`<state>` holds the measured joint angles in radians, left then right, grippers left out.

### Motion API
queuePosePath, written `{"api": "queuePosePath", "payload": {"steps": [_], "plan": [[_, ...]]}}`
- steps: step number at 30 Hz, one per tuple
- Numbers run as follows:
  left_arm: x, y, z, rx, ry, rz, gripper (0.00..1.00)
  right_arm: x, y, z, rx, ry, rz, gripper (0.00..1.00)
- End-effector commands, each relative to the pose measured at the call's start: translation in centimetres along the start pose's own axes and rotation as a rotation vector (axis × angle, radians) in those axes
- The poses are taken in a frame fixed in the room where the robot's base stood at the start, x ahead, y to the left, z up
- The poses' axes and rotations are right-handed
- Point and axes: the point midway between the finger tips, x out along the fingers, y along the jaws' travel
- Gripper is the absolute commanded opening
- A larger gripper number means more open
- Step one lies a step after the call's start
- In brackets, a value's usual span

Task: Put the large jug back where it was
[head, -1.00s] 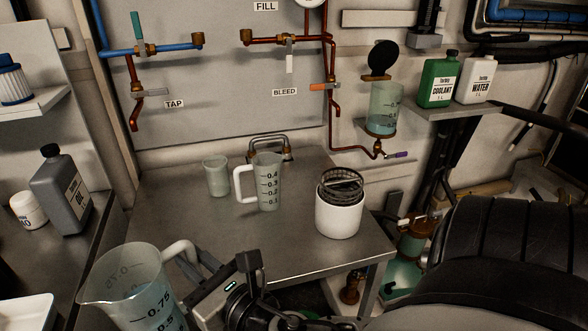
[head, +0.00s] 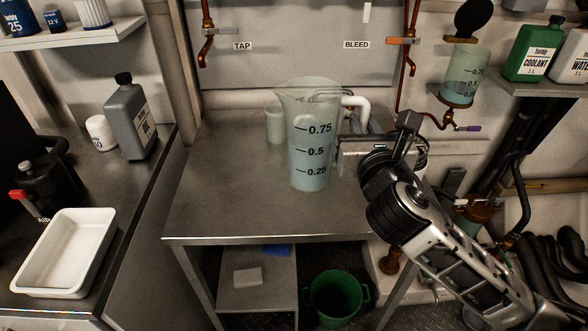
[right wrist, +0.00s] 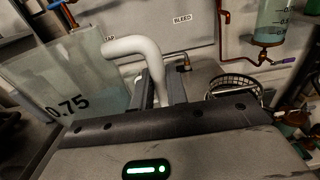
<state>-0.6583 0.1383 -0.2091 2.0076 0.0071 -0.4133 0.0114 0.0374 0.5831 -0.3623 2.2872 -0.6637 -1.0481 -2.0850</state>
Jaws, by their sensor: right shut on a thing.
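The large jug (head: 309,150) is clear, marked 0.75, 0.5 and 0.25, with pale bluish liquid inside. It is upright over the metal table, handle to the right; I cannot tell whether its base touches the table. My right gripper (head: 358,138) is shut on its white handle, coming from the right. In the right wrist view the fingers (right wrist: 161,92) close around the lower part of the handle, and the jug (right wrist: 70,85) stands to the left. My left gripper is not in view. The smaller jug seen earlier is hidden behind the large one.
A small beaker (head: 274,126) stands behind the large jug on the metal table (head: 225,205). A wire basket (right wrist: 235,84) is right of the fingers. The left counter holds a white tray (head: 62,255) and a grey oil bottle (head: 131,120). The table's front left is clear.

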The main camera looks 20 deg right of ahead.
Motion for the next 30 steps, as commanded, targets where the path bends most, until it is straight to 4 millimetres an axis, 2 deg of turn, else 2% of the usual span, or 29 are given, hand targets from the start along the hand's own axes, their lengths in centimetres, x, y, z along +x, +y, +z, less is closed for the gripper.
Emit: {"api": "queuePosePath", "payload": {"steps": [8, 9, 15, 22, 27, 30], "plan": [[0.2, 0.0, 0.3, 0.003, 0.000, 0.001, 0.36, 4.3, 5.2, -2.7, 0.006, -0.005, 0.001, 0.00], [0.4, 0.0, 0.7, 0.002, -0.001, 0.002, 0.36, 4.7, 5.5, -3.9, 0.005, -0.003, 0.000, 0.00], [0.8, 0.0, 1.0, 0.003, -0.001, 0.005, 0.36, 6.3, 7.5, -6.9, 0.004, -0.006, 0.002, 0.00], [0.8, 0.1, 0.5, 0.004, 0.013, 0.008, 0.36, 7.1, 8.4, -8.3, 0.004, -0.006, 0.002, 0.00], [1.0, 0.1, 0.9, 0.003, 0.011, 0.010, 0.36, 7.2, 8.5, -10.7, 0.002, -0.004, 0.002, 0.00], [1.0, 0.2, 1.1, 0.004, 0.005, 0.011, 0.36, 7.3, 8.5, -11.4, 0.003, -0.006, 0.001, 0.00]]}}
